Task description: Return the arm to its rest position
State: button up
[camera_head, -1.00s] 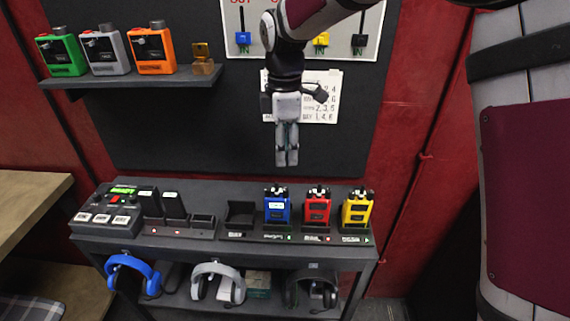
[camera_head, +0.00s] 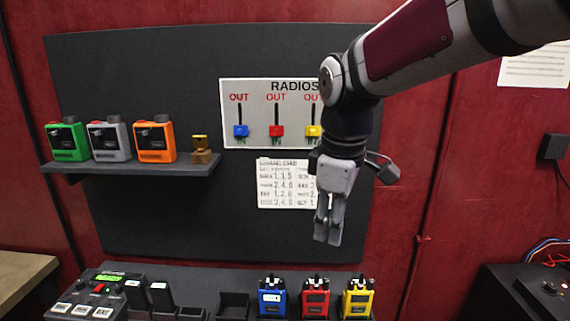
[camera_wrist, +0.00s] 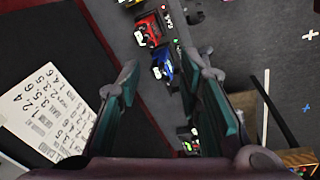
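My arm reaches in from the upper right of the head view. My gripper (camera_head: 328,238) hangs with its fingers pointing down, in front of the dark wall board and above the console shelf. In the wrist view my gripper (camera_wrist: 168,75) has its two green-padded fingers spread apart with nothing between them. My forearm and gripper cover the right part of the RADIOS panel (camera_head: 262,90) and of the channel card (camera_head: 275,185). The gripper is clear of the things on the shelf below.
A blue radio (camera_head: 271,298), a red radio (camera_head: 315,299) and a yellow radio (camera_head: 357,300) stand on the lower shelf. Green (camera_head: 68,140), grey (camera_head: 109,141) and orange (camera_head: 155,142) devices sit on the wall shelf (camera_head: 130,168). A black box (camera_head: 525,290) stands at lower right.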

jog(key=s+d+m+t, duration=0.2)
jog(key=s+d+m, duration=0.3)
jog(key=s, duration=0.4)
jog(key=s+d+m+t, duration=0.1)
jog(key=s+d+m, duration=0.4)
jog(key=s+m, duration=0.3)
jog(key=shift+s+d+r+t, duration=0.25)
jog(key=shift+s+d+t, duration=0.15)
jog(key=shift+s, duration=0.4)
